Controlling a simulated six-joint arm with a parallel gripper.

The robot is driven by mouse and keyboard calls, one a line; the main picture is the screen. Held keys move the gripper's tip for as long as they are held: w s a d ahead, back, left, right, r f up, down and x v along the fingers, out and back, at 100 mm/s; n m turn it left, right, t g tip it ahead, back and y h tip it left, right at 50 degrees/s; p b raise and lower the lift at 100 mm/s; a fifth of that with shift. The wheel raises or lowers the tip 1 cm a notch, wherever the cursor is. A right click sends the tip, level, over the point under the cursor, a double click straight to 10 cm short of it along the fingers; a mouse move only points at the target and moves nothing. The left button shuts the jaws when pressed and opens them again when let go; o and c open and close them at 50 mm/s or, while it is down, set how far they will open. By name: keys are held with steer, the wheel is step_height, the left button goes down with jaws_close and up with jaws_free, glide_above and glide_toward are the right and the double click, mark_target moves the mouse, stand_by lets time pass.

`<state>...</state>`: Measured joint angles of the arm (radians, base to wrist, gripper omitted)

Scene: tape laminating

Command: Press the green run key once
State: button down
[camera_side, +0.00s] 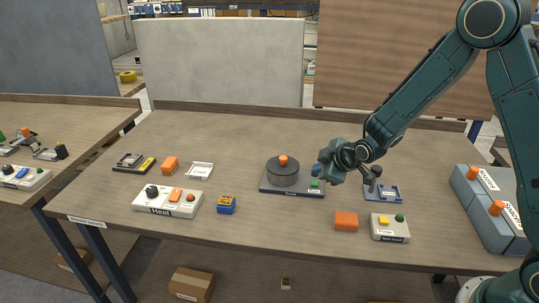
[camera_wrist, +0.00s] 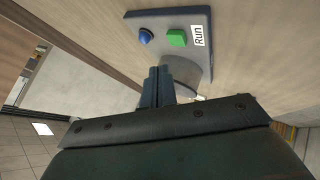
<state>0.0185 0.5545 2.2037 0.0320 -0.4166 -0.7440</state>
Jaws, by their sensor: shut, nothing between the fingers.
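The green run key (camera_wrist: 177,38) is a small raised square on a grey base plate, beside a white "Run" label (camera_wrist: 198,35) and a blue dome (camera_wrist: 146,36). In the side view the green key (camera_side: 315,183) sits at the right end of the dark base plate (camera_side: 290,192), next to a grey drum (camera_side: 283,174) with an orange knob. My gripper (camera_side: 320,171) is close above the key's end of the plate. Its narrow fingers (camera_wrist: 157,86) are shut and empty, apart from the key in the wrist view. The gap in height is hard to judge.
A small stand on a blue-grey plate (camera_side: 384,194) is right of my gripper. An orange block (camera_side: 346,221) and a key box with yellow and green buttons (camera_side: 390,228) lie nearer the front. The heat box (camera_side: 168,201) is at left. The table's back middle is clear.

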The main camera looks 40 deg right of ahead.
mark_target(318, 185)
steer(key=shift+f, duration=0.95)
steer(key=shift+f, duration=0.9)
stand_by(2.5)
steer(key=shift+r, duration=0.9)
steer(key=shift+r, duration=0.15)
steer(key=shift+r, duration=2.35)
steer(key=shift+w, duration=0.1)
